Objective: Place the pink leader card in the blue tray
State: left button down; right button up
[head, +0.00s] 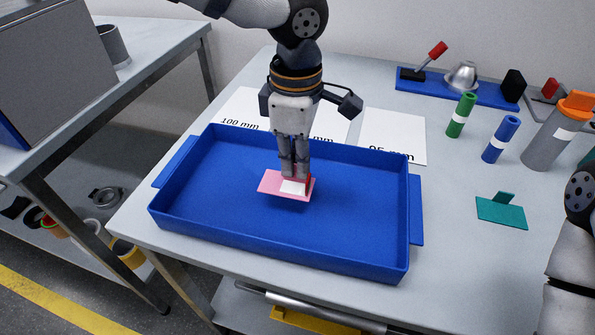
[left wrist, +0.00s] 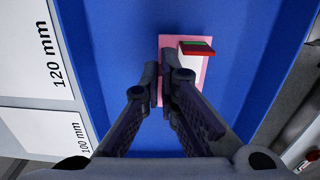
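The pink leader card (head: 270,183) is in the blue tray (head: 350,253), over the middle of its floor and turned a little against the tray walls. It has a white patch (head: 293,187) and a small upright red tab (head: 309,185). My left gripper (head: 294,174) points down at the card, its fingertips close together. In the left wrist view the tips (left wrist: 160,70) nearly meet over the card (left wrist: 200,67). The red tab (left wrist: 197,48) stands beside them, not between them. The fingers partly cover the card. I cannot tell whether the card touches the tray floor. My right gripper is out of view.
A teal card (head: 500,213) lies on the table right of the tray. Green (head: 461,115) and blue (head: 500,139) cylinders and a grey one with an orange top (head: 555,135) stand behind it. White size sheets (head: 395,135) lie behind the tray.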

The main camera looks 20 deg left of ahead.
pick_arm(q)
notch_tip(320, 180, down, 3)
jog(key=shift+f, duration=0.1)
jog(key=c, duration=1.8)
grip_release()
notch_tip(320, 180, up, 12)
jog(key=shift+r+p, duration=0.2)
jog(key=shift+p, duration=0.1)
